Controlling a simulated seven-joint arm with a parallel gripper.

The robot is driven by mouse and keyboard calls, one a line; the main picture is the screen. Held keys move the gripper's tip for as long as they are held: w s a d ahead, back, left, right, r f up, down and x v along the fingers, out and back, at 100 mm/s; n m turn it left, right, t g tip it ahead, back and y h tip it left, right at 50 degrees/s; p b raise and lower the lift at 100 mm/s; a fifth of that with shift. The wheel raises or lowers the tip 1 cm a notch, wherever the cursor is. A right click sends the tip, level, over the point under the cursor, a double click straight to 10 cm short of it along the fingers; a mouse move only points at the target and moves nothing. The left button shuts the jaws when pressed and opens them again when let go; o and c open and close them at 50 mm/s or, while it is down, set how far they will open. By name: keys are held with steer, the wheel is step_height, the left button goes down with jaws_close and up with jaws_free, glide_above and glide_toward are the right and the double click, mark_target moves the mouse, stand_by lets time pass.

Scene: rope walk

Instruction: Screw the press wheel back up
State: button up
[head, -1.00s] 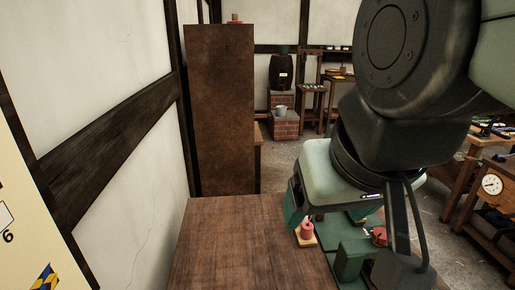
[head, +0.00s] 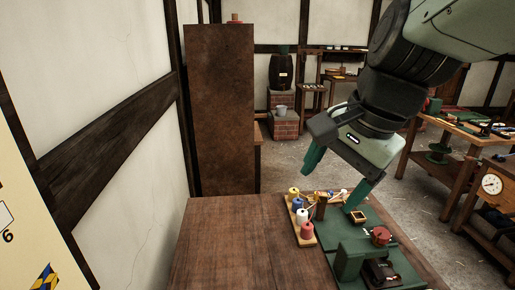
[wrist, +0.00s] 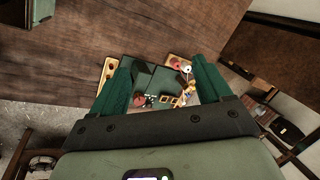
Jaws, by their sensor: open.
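In the head view the green press (head: 352,258) stands at the front right of the brown bench. A red round knob (head: 381,236), which looks like the press wheel, sits just right of the press's tall part. My gripper (head: 331,189) is open and empty, tilted, above and behind the press, apart from it. In the wrist view my two green fingers (wrist: 160,68) are spread, with the green work board between and beyond them. A small reddish shape near the left finger may be the wheel; it is too small to be sure.
A wooden rack (head: 307,238) with several coloured spools stands left of the press. A small wooden frame (head: 357,216) lies behind the wheel. The bench top (head: 230,240) is bare on the left. A tall brown cabinet (head: 222,110) stands behind the bench.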

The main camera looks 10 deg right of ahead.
steer(key=w+d+f+m+g, duration=0.1)
steer(key=w+d+f+m, duration=0.35)
steer(key=m, duration=0.35)
steer(key=m+g+h, duration=0.2)
steer(key=m, duration=1.8)
glide_toward(382, 232)
step_height(382, 232, down, 9)
steer(key=shift+w+a+r, duration=0.1)
steer(key=shift+a+r, duration=0.05)
steer(key=shift+c, duration=0.4)
steer(key=c, duration=1)
